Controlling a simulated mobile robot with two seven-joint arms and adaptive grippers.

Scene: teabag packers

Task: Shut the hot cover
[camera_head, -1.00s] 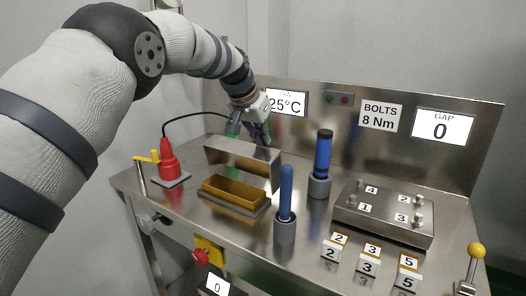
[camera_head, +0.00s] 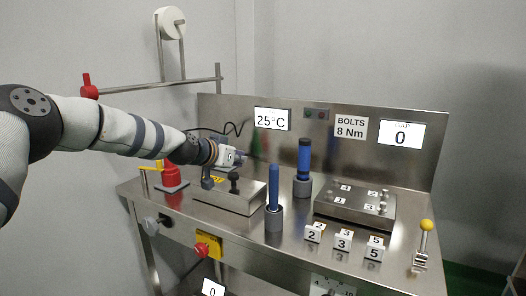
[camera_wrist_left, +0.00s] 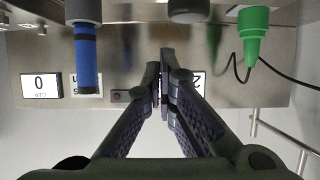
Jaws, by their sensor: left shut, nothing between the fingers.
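The hot cover (camera_head: 226,198) is a low metal box lid lying level at the left of the bench, with a black knob and a yellow label on top. It hides the brass block. My left gripper (camera_head: 240,158) is just above and behind the cover, with its arm reaching across from the left. In the left wrist view my gripper's fingers (camera_wrist_left: 163,88) are together and empty. A dark round knob (camera_wrist_left: 188,9) shows at the top edge there. I cannot tell whether the gripper touches the cover. My right gripper is not in view.
A red tool on a stand (camera_head: 171,177) is left of the cover. Two blue-handled tools (camera_head: 273,188) (camera_head: 304,158) stand in grey holders to its right. A metal block with numbered bolts (camera_head: 355,205) is farther right. Numbered white blocks (camera_head: 343,240) line the front.

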